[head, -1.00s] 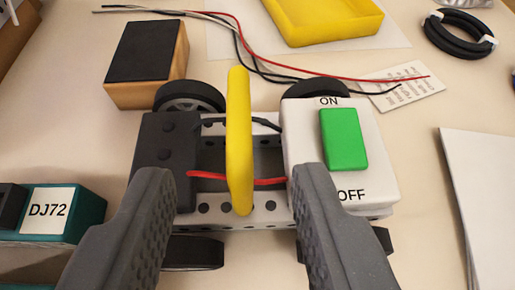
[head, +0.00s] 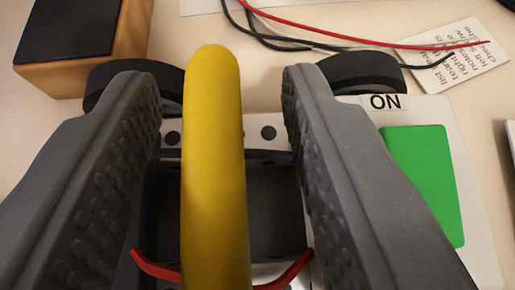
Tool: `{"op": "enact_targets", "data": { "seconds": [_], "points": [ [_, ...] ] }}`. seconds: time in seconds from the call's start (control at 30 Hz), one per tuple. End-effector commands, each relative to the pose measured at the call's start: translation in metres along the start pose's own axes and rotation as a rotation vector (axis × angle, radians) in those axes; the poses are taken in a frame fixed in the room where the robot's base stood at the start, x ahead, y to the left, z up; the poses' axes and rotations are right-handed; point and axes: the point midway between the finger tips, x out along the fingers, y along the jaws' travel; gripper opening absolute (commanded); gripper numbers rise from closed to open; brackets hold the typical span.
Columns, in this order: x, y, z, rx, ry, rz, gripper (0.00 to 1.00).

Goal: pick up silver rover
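The silver rover (head: 268,132) fills the lower middle of the head view. My gripper (head: 218,85) is open, with one grey finger on each side of the handle. A gap shows between the handle and each finger. The fingers hide the rover's left side and part of its right.
A wooden block with a black top (head: 75,40) stands close behind the rover at the upper left. Red and black wires (head: 330,35) and a printed paper slip (head: 465,62) lie behind it at the upper right. Bare table shows at the far left.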

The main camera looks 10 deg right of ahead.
Motion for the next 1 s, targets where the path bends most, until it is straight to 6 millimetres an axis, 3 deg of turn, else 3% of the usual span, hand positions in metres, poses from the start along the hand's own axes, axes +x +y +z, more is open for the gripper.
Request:
{"op": "enact_targets", "data": {
  "seconds": [0.27,0.4,0.43,1.0],
  "points": [
    [0.0041,0.0000,-0.0005,0.000,0.001,0.000,0.38],
    [0.0041,0.0001,-0.0005,0.000,0.001,0.000,0.02],
    [0.0041,0.0002,-0.0005,-0.001,0.001,0.000,0.00],
    [0.0041,0.0003,-0.0006,0.000,0.001,0.000,0.00]
  ]
}}
